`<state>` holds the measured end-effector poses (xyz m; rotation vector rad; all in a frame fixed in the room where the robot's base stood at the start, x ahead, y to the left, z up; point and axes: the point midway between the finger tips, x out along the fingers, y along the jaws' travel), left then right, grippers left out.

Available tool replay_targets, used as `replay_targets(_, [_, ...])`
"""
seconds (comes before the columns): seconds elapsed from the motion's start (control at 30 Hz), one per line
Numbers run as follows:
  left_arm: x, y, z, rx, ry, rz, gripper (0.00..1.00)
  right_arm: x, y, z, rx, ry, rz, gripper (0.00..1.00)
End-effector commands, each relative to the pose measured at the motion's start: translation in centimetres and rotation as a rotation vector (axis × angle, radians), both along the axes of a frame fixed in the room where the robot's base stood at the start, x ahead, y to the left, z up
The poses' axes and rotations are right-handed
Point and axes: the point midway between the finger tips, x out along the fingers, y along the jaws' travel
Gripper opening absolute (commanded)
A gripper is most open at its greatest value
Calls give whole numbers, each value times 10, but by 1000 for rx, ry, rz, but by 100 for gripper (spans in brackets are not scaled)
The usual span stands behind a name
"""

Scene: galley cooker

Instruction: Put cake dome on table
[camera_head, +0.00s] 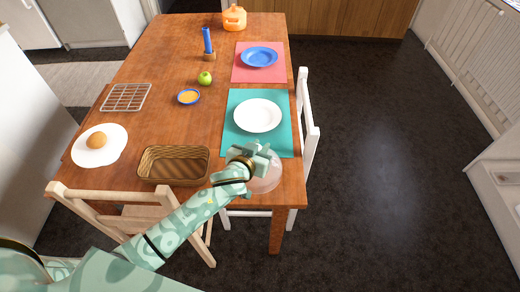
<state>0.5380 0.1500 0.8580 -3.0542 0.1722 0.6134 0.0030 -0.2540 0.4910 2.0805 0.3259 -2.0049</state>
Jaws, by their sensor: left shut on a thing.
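The cake dome (268,180) is a clear, rounded cover at the near right corner of the wooden table (225,150). My left gripper (257,158) is over the dome and shut on its top; the gripper hides the part it grips. The dome looks to be at or just above the tabletop; I cannot tell whether it touches. My left arm reaches in from the lower left across the near chair. My right gripper is not in view.
A wicker basket (173,180) stands just left of the gripper. A white plate (258,115) on a teal placemat (235,137) lies beyond it. A white chair (308,135) is at the right edge, a wooden chair (110,193) at the near edge.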

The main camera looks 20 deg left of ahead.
Motion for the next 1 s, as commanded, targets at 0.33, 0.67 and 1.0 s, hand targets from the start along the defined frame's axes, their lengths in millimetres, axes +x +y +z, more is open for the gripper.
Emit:
replay_targets(0.33, [0,0,-2,-2,-2,-1,0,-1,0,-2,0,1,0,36])
replay_targets(0.67, [0,0,-7,0,-3,-1,43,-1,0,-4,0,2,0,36])
replay_targets(1.0, [0,0,4,1,-5,-1,43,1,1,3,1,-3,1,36])
